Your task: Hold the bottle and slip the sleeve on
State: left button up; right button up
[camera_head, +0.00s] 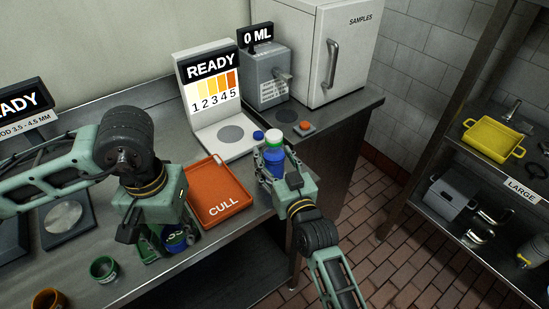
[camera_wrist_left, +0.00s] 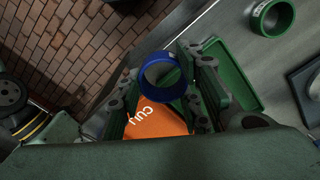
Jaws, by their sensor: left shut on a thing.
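A blue ring-shaped sleeve (camera_head: 177,240) is held by my left gripper (camera_head: 168,238) above the bench. The sleeve also shows in the left wrist view (camera_wrist_left: 146,80) between the fingers of the left gripper (camera_wrist_left: 164,95), with its opening visible. A bottle (camera_head: 274,157) with a white cap, a green band and a blue body is upright between the fingers of my right gripper (camera_head: 272,167), near the bench's front edge. Its lower part is hidden by that gripper. The sleeve and bottle are apart, with the orange tray between them.
The orange CULL tray (camera_head: 232,203) lies on the bench. A green tray (camera_wrist_left: 236,75) is beside the left gripper. A green ring (camera_head: 104,269) and an orange-brown ring (camera_head: 48,299) stand at front left. A READY display stand (camera_head: 208,88) and a 0 ML machine (camera_head: 266,78) stand behind.

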jog(key=c, duration=1.1)
jog(key=shift+o, duration=0.2)
pick_arm(q)
jog(key=w+d+r, duration=0.4)
jog(key=w+d, duration=0.2)
jog(key=w, duration=0.2)
jog(key=w+d+r, duration=0.4)
jog(key=w+d, duration=0.2)
jog(key=w, duration=0.2)
jog(key=w+d+r, duration=0.5)
jog(key=w+d, duration=0.1)
jog(key=w, duration=0.1)
jog(key=shift+w+d, duration=0.3)
jog(key=shift+w, duration=0.1)
jog(key=shift+w+d+r, duration=0.1)
jog(key=shift+d+r, duration=0.05)
jog(key=shift+d, duration=0.25)
